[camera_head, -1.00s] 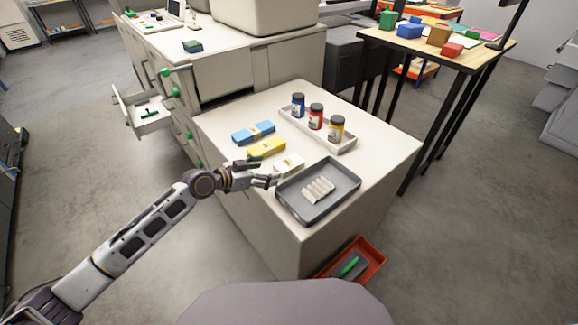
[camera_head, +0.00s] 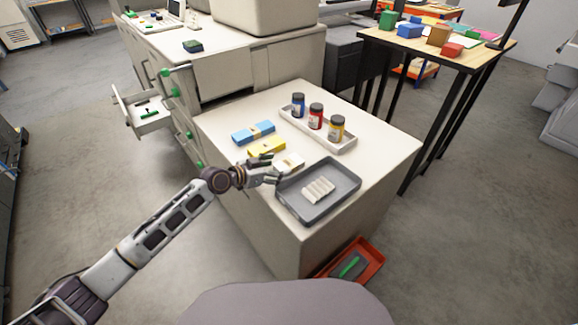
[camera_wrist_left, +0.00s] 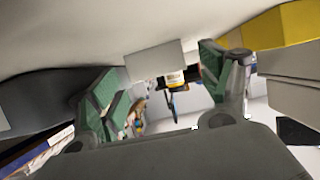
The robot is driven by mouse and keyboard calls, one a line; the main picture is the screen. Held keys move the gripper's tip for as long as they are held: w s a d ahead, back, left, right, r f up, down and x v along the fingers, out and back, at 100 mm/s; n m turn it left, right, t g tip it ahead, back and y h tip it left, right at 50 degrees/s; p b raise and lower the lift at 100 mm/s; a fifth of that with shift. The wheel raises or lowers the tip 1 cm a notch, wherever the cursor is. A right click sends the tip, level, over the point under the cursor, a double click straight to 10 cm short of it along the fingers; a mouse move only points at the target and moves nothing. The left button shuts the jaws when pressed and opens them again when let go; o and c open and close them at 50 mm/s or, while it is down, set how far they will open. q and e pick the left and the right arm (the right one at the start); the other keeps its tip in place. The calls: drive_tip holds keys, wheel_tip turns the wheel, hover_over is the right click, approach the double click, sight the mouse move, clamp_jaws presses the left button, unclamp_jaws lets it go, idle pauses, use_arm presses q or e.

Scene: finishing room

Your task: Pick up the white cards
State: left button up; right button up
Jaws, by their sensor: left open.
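The white cards (camera_head: 290,161) lie as a small banded stack on the pale cabinet top, between the yellow cards (camera_head: 266,147) and the grey tray (camera_head: 283,202). My left gripper (camera_head: 275,172) is open and low beside the near end of the white cards. In the left wrist view, the white cards (camera_wrist_left: 155,60) show beyond and between the two green-padded fingers (camera_wrist_left: 160,85), with space on both sides. The yellow cards (camera_wrist_left: 285,30) are at the upper right there. I see no contact with the white cards. My right gripper is not in view.
The grey tray beside the gripper holds several pale pieces (camera_head: 318,189). Blue cards (camera_head: 253,132) lie beyond the yellow ones. A white tray (camera_head: 344,146) holds three jars. An open drawer (camera_head: 150,124) is at left; a red bin (camera_head: 369,264) stands on the floor.

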use_arm(q)
drive_tip(key=shift+w+d+f, duration=0.15)
drive_tip(key=shift+w+d, duration=0.1)
drive_tip(key=shift+d, duration=0.1)
drive_tip(key=shift+c, duration=0.3)
drive_tip(key=c, duration=1.1)
